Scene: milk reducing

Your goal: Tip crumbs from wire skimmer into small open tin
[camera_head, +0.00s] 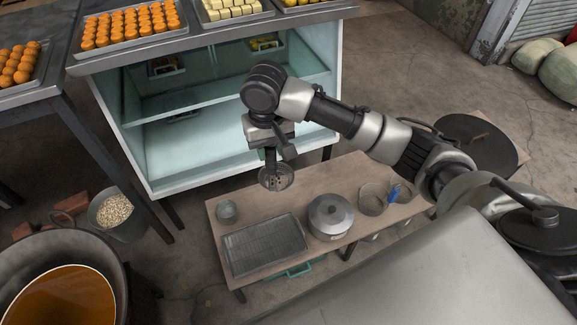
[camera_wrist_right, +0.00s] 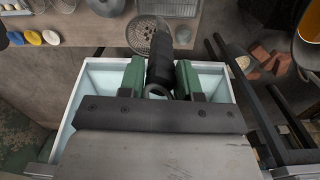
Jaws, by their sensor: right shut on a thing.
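My right gripper (camera_head: 268,150) is shut on the dark handle of the wire skimmer (camera_head: 276,177). In the right wrist view, the green-padded jaws (camera_wrist_right: 160,80) sit on both sides of the handle, and the round mesh head of the skimmer (camera_wrist_right: 146,34) lies beyond them. In the head view the skimmer hangs near the far edge of the low table. Small dark specks show on its mesh; I cannot tell whether they are crumbs. The small open tin (camera_head: 227,212) stands upright at the table's left end, left of and apart from the skimmer. My left gripper is out of view.
The low wooden table (camera_head: 290,205) also bears a wire rack tray (camera_head: 262,245), a lidded pot (camera_head: 330,216) and a round sieve-like dish (camera_head: 372,199) at the right. A glass-sided cabinet (camera_head: 215,165) stands behind. A bucket of pale bits (camera_head: 114,211) stands left.

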